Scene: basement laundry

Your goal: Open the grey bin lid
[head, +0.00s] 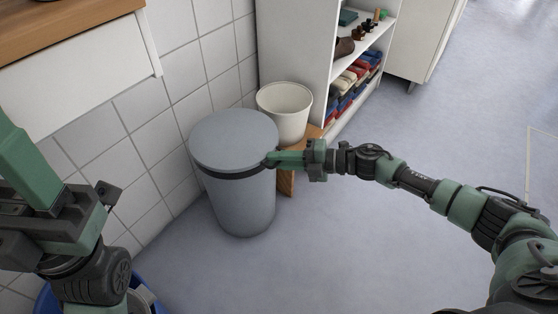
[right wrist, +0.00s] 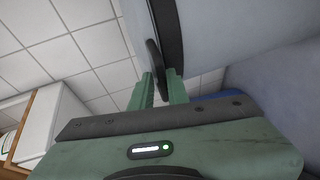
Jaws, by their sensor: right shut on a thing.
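The grey bin (head: 240,208) stands upright on the floor by the tiled wall. Its round grey lid (head: 232,138) lies flat on top, with a dark band under the rim. My right gripper (head: 270,159) reaches in from the right to the lid's edge. In the right wrist view, its two green fingers (right wrist: 158,88) are shut on a dark handle (right wrist: 154,62) at the rim. My left gripper (head: 25,170) is at the left, away from the bin; its fingertips are not clear enough to judge.
A cream bucket (head: 285,108) stands right behind the bin on a wooden stool (head: 287,182). A white shelf unit (head: 300,40) with folded cloths is behind. A wooden counter (head: 60,27) is at the upper left.

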